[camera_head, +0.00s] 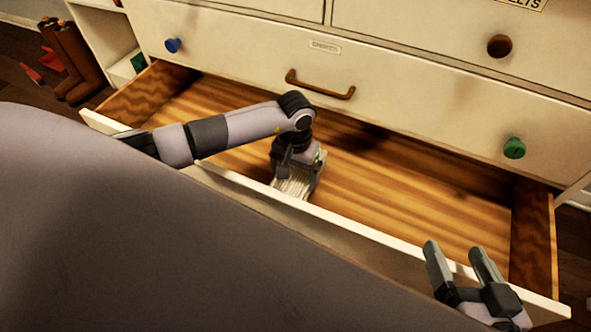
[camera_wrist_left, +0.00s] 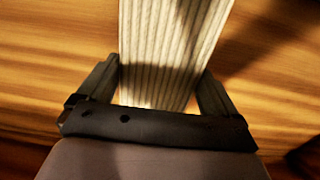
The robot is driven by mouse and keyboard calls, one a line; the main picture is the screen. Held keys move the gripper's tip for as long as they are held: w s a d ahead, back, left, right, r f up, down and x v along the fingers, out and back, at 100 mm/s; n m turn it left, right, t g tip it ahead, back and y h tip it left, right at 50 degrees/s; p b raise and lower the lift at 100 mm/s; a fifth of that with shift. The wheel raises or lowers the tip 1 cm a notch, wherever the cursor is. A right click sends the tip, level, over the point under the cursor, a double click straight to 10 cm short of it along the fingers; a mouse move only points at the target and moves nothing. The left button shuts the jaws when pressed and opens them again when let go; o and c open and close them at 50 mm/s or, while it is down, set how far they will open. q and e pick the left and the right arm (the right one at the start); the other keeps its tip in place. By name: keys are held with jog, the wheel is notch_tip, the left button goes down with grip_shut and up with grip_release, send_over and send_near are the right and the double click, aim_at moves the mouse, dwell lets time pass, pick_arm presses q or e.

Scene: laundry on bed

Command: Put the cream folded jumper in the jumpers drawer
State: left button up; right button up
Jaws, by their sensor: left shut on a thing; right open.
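The cream folded jumper (camera_head: 293,184) is ribbed and sits between the fingers of my left gripper (camera_head: 298,170), inside the open bottom drawer (camera_head: 390,196). In the left wrist view the jumper (camera_wrist_left: 165,45) runs up between the two fingers of the left gripper (camera_wrist_left: 158,85), with the wooden drawer floor behind it. I cannot tell whether the jumper touches the floor. My right gripper (camera_head: 462,262) is open and empty, near the drawer's front edge at the lower right. The label on the drawer front above is too blurred to read surely.
The open drawer looks otherwise empty, with bare floor to the right of the jumper. A closed drawer with a brown handle (camera_head: 320,88) is above, with a blue knob (camera_head: 172,45) and green knob (camera_head: 514,148). Brown boots (camera_head: 75,62) stand at far left.

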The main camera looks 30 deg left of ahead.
aim_at(295, 174)
pick_arm(q)
jog(key=shift+f+b, duration=0.4)
jog(key=shift+f, duration=0.05)
pick_arm(e)
jog(key=shift+f, duration=0.5)
pick_arm(q)
jog(key=o, duration=1.1)
jog(key=shift+c, duration=0.2)
pick_arm(e)
jog(key=shift+r, duration=0.15)
pick_arm(q)
notch_tip(295, 174, up, 7)
jog(key=p, duration=0.2)
jog(key=shift+f+p, duration=0.2)
jog(key=shift+p, duration=0.2)
jog(key=shift+r, duration=0.35)
pick_arm(e)
jog(key=shift+w+a+r+m+g+y, duration=0.1)
jog(key=shift+a+r+m+g+y, duration=0.2)
jog(key=shift+a+r, duration=0.25)
